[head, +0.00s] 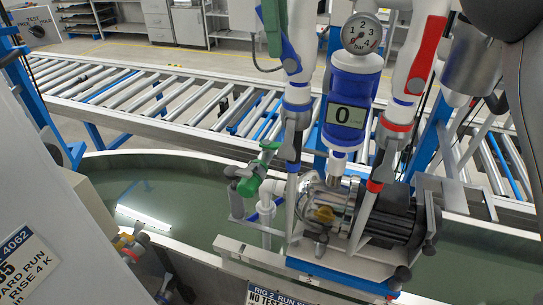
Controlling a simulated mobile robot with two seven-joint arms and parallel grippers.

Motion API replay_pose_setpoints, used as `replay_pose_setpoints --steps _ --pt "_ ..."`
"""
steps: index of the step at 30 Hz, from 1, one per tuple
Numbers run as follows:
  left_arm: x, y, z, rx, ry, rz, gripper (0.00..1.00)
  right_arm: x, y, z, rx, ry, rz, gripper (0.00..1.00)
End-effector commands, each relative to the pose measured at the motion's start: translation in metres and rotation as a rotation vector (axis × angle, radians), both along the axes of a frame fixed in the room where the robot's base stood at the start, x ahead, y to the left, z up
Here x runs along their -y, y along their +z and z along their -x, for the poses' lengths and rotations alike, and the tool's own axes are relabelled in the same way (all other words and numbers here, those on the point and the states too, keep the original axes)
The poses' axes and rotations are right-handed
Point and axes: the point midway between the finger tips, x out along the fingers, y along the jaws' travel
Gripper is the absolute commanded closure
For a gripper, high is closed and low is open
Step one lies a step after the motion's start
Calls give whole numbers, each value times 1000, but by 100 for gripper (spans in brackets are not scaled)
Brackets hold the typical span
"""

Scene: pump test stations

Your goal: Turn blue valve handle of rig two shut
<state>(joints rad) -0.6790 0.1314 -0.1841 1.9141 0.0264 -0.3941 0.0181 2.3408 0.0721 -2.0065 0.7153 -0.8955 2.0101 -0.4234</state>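Rig two stands right of centre with a pump (390,215), a pressure gauge (361,33) and a blue flow meter (346,115) reading 0. What looks like the blue valve handle (290,52) lies along the white left riser pipe. A red handle (425,55) lies along the right riser pipe. Part of my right arm shows at the top right. What may be my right gripper (496,103) is a small dark shape right of the red-marked pipe, apart from the blue handle. Its fingers are not clear. My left gripper is not in view.
A green valve (250,184) sits left of the pump, over a water tank (170,157). A roller conveyor (190,92) runs behind. A grey labelled cabinet (50,160) fills the left edge. The space above the water, left of the rig, is free.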

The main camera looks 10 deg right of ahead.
Motion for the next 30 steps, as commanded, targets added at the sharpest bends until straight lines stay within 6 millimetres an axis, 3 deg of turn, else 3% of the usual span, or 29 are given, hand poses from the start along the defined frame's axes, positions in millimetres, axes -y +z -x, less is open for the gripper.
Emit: replay_pose_setpoints --steps 30 --pt "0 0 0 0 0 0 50 8 1 7 128 8 -200 72"
